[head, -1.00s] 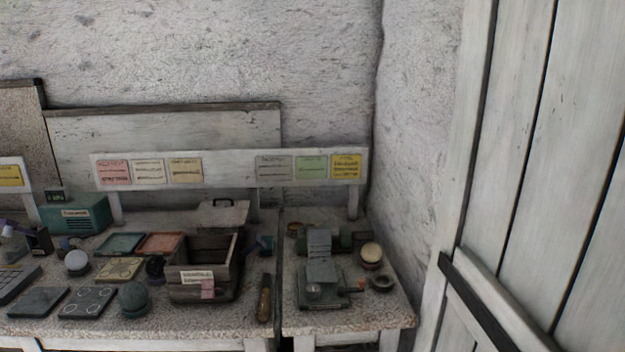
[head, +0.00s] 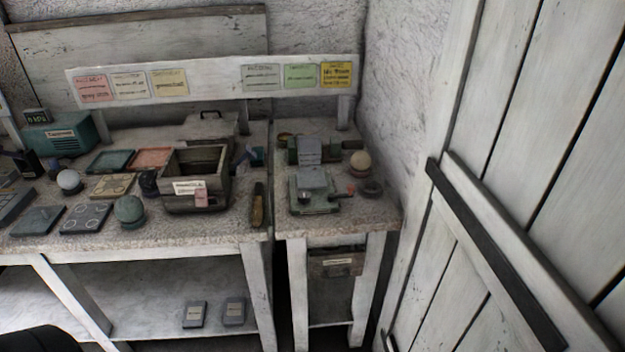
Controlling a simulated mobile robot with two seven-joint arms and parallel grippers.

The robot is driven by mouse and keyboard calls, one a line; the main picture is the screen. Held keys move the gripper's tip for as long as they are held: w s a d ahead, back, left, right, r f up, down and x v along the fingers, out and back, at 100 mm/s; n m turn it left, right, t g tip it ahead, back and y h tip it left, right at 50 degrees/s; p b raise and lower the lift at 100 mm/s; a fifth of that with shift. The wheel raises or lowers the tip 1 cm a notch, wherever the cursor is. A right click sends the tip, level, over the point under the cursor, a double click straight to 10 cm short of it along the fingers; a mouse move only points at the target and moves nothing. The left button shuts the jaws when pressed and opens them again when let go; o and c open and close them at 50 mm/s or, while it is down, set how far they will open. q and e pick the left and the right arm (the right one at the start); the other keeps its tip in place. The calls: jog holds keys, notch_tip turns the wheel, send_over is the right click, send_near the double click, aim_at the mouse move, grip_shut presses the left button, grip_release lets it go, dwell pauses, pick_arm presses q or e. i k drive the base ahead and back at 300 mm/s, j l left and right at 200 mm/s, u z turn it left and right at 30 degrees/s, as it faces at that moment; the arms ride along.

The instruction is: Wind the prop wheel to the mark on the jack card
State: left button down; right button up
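A green-grey metal device (head: 314,190) stands on the small right-hand table, with a small reddish knob (head: 350,188) at its right side. I cannot tell for certain whether this is the jack or its prop wheel. Several cards hang on the white rail behind: a pink card (head: 93,88), a cream card (head: 128,85), a yellow card (head: 168,83), a grey card (head: 262,77), a green card (head: 300,76) and a yellow-orange card (head: 336,75). Their writing is too small to read, so I cannot pick out the jack card. Neither gripper shows.
A plank door (head: 520,130) closes off the right side.

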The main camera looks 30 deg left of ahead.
aim_at(303, 197)
jog(key=j+z, duration=0.25)
jog(key=j, duration=0.4)
jog(key=j+z, duration=0.3)
jog(key=j, duration=0.4)
jog(key=k+j+z, duration=0.1)
jog(key=j+z, duration=0.15)
jog(key=j, duration=0.4)
